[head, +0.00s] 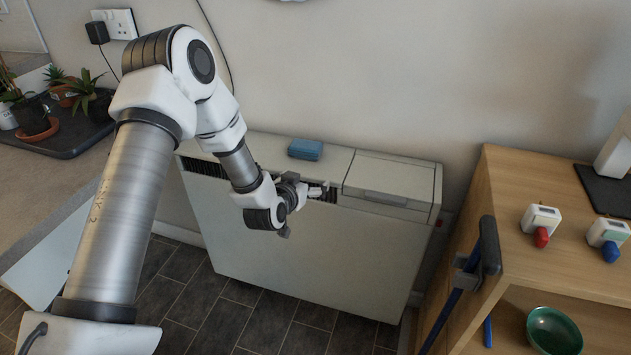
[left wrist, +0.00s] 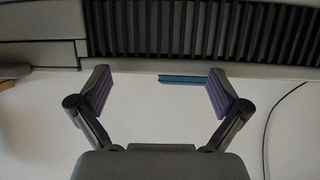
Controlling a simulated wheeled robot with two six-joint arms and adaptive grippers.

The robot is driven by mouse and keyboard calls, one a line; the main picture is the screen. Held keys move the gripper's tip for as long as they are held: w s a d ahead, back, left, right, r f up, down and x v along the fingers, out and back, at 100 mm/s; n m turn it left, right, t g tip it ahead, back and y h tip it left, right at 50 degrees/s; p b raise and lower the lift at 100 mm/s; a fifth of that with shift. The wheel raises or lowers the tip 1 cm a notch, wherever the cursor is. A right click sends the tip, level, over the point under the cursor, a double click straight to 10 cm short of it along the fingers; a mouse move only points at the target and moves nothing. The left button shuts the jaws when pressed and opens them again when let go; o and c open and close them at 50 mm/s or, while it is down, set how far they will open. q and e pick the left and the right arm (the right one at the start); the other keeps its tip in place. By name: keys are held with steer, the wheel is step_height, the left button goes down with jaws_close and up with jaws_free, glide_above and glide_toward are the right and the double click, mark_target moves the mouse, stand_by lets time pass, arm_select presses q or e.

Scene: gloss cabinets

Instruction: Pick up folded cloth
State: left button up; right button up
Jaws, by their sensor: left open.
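The folded cloth (head: 305,149) is a small blue block lying flat on top of the white heater cabinet (head: 300,245), near the wall. In the left wrist view a narrow blue strip of the cloth (left wrist: 180,79) shows between the fingers, close to the right-hand finger, which hides its end. My left gripper (head: 316,190) is in front of the cabinet's dark vent, nearer to me than the cloth and apart from it. In the left wrist view the left gripper (left wrist: 159,92) is open, with nothing between its fingers. My right gripper is not in view.
A dark slatted vent (left wrist: 200,30) runs along the cabinet top. The wall (head: 400,70) stands close behind. A wooden shelf unit (head: 535,220) with a green bowl (head: 553,332) is at the right. Potted plants (head: 85,98) stand at the left.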

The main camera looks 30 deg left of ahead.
mark_target(304, 147)
arm_select(q)
steer(key=w+a+r, duration=0.1)
steer(key=a+r+t+y+b, duration=0.1)
steer(key=a+r, duration=0.1)
steer(key=w+a+r+n+t, duration=0.1)
steer(key=shift+w+a+r+y+b, duration=0.2)
steer(key=shift+w+r+y+b, duration=0.05)
steer(key=shift+w+y+b, duration=0.1)
steer(key=b+x, duration=0.1)
steer(key=x, duration=0.6)
steer(key=shift+w+f, duration=0.2)
steer(key=shift+w, duration=0.05)
steer(key=shift+s, duration=0.1)
steer(key=c, duration=0.8)
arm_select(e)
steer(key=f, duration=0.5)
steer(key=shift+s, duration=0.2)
